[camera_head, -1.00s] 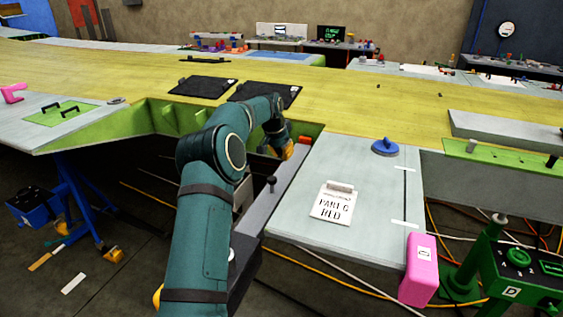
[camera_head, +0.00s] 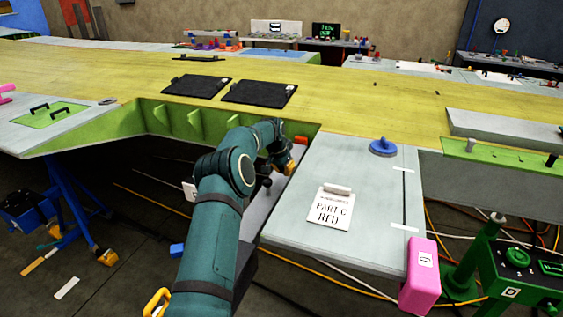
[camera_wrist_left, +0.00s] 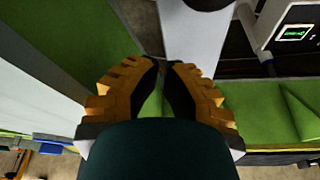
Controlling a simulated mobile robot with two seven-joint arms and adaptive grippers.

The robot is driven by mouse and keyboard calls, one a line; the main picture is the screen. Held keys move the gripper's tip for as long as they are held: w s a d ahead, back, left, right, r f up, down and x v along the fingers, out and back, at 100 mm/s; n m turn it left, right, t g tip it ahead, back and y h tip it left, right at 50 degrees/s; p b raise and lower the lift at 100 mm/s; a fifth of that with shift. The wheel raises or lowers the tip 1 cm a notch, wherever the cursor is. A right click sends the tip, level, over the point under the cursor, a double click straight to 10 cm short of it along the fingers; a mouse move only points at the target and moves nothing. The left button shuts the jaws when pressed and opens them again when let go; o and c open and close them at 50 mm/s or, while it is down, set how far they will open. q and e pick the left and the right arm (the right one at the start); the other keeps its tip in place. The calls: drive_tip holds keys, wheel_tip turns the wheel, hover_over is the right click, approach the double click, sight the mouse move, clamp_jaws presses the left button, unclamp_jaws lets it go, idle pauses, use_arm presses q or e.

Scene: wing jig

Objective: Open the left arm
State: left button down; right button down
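My left gripper (camera_head: 290,167) shows in the camera_head view at the end of my teal arm, low beside the narrow grey bar (camera_head: 262,208) at the edge of the opening in the yellow-green wing. In the left wrist view, its two orange fingers with black pads (camera_wrist_left: 161,64) converge at the tips, with only a narrow wedge between them. I see nothing held there. The grey bar (camera_wrist_left: 192,45) and a dark round knob on it (camera_wrist_left: 207,3) lie beyond the fingertips. My right gripper does not show.
A pale panel with a "PART C RED" card (camera_head: 330,210) and a blue disc handle (camera_head: 383,147) lies right of the gripper. A pink block (camera_head: 420,276) stands at its front corner. Green ribs (camera_head: 193,120) line the opening.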

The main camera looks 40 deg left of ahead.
sight(277, 191)
use_arm(q)
drive_tip(key=shift+s+r, duration=0.1)
drive_tip(key=shift+s, duration=1.95)
